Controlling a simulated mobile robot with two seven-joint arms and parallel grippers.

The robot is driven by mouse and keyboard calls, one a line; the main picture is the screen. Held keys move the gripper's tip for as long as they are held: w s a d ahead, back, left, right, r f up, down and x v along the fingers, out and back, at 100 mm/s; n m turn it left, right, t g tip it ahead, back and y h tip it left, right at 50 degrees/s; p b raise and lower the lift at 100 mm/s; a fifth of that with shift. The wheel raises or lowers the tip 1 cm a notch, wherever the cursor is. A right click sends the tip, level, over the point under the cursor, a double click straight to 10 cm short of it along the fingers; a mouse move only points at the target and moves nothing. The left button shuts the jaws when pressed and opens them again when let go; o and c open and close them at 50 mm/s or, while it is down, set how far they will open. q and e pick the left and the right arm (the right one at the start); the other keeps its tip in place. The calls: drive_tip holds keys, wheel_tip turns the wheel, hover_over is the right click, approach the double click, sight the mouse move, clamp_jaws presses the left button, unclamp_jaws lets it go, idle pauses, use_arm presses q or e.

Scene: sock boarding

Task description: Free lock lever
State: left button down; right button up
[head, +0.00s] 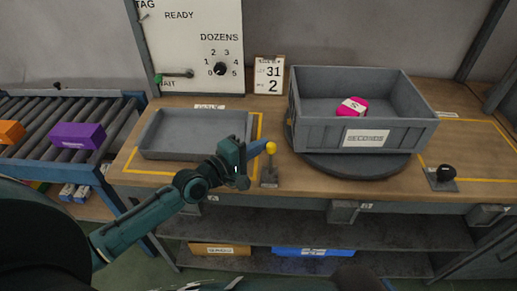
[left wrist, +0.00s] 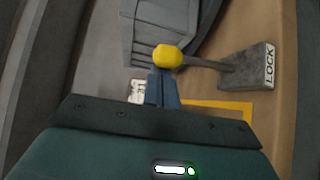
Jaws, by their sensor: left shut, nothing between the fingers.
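The lock lever has a yellow ball knob (head: 271,148) on a thin rod, rising from a small grey base (head: 269,179) at the table's front edge. In the left wrist view the knob (left wrist: 168,55) lies just beyond my fingertips, and the rod runs right to the base marked LOCK (left wrist: 250,67). My left gripper (head: 264,146) is shut and empty, its blue fingertips at the knob's left side. They look very close to the knob; I cannot tell whether they touch. My right gripper does not show.
A grey bin (head: 362,111) holding a pink item (head: 352,106) stands on a round turntable (head: 350,165) right of the lever. An empty grey tray (head: 195,134) lies to the left. A black knob on a base (head: 445,177) is at the right. A board with dials (head: 195,50) stands behind.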

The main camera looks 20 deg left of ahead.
sight(269, 150)
use_arm(q)
drive_tip(key=b, duration=0.1)
drive_tip(key=s+m+t+b, duration=0.1)
drive_tip(key=s+f+m+h+b, duration=0.1)
drive_tip(key=b, duration=0.1)
drive_tip(key=shift+d+t, duration=0.3)
drive_tip(key=shift+t, duration=0.1)
drive_tip(key=s+m+b, duration=0.1)
drive_tip(key=b, duration=0.1)
drive_tip(key=shift+d+t+h+b, duration=0.15)
drive_tip(key=shift+t+h+b, duration=0.25)
drive_tip(key=shift+s+m+h+b, duration=0.25)
drive_tip(key=shift+m+h+b, duration=0.05)
drive_tip(key=shift+m+b, duration=0.35)
drive_tip(key=m+b, duration=0.1)
drive_tip(key=s+t+h+b, duration=0.1)
drive_tip(key=shift+s+d+m+b, duration=0.1)
drive_tip(key=shift+d+m+b, duration=0.15)
drive_tip(key=shift+m+b, duration=0.15)
drive_tip(key=shift+s+d+m+h+b, duration=0.1)
drive_tip(key=shift+s+m+h+b, duration=0.25)
drive_tip(key=shift+m+h+b, duration=0.4)
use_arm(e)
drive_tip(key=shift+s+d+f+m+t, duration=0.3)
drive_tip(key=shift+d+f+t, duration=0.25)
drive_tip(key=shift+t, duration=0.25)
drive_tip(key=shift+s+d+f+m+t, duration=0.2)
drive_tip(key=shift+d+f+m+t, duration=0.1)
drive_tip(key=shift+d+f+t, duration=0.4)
